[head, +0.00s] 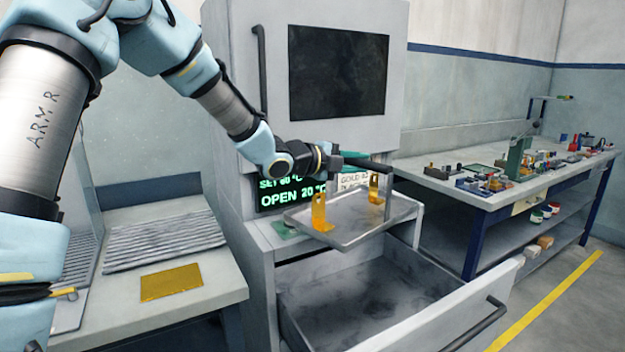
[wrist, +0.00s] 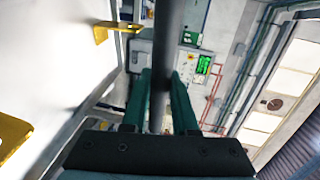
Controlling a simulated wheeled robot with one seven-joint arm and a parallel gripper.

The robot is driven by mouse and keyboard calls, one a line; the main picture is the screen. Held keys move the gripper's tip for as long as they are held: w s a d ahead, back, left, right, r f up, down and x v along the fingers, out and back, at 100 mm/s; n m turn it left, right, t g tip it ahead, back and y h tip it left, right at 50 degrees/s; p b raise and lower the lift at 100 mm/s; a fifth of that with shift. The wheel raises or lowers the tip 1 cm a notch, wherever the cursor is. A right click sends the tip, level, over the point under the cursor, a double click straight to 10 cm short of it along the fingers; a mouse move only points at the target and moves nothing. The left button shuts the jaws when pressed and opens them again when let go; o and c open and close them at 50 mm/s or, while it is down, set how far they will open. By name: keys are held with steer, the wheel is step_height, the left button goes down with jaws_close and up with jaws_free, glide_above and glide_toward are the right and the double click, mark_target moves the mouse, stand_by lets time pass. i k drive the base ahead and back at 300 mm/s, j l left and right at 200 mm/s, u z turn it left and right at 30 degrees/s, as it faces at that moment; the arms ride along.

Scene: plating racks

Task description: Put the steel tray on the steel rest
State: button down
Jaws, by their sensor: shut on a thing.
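The steel tray (head: 350,236) is a shallow grey pan with two yellow brackets (head: 320,213) and a dark bar handle (head: 368,163) above it. It hangs roughly level over the open drawer. My gripper (head: 338,162) is shut on the bar handle. In the wrist view the dark bar (wrist: 167,60) runs between my two green fingers (wrist: 160,95). A ribbed grey metal rack (head: 165,238) lies on the left bench, apart from the tray; it looks like the steel rest, but I cannot be sure.
An open drawer (head: 500,290) juts from the grey oven cabinet (head: 410,60), whose green display reads OPEN 20 °C. A gold plate (head: 171,281) lies on the left bench (head: 215,290) before the rack. A workbench (head: 500,207) crowded with small parts stands at right.

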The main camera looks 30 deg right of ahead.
mark_target(155, 245)
steer(key=k+j+u, duration=0.3)
steer(key=j+u, duration=0.25)
steer(key=l+u, duration=0.3)
steer(key=k+l+u, duration=0.2)
steer(key=l+u, duration=0.15)
steer(key=l, duration=0.15)
steer(key=k+l+u, duration=0.15)
steer(key=l+u, duration=0.15)
steer(key=k+l+u, duration=0.3)
steer(key=i+l, duration=0.1)
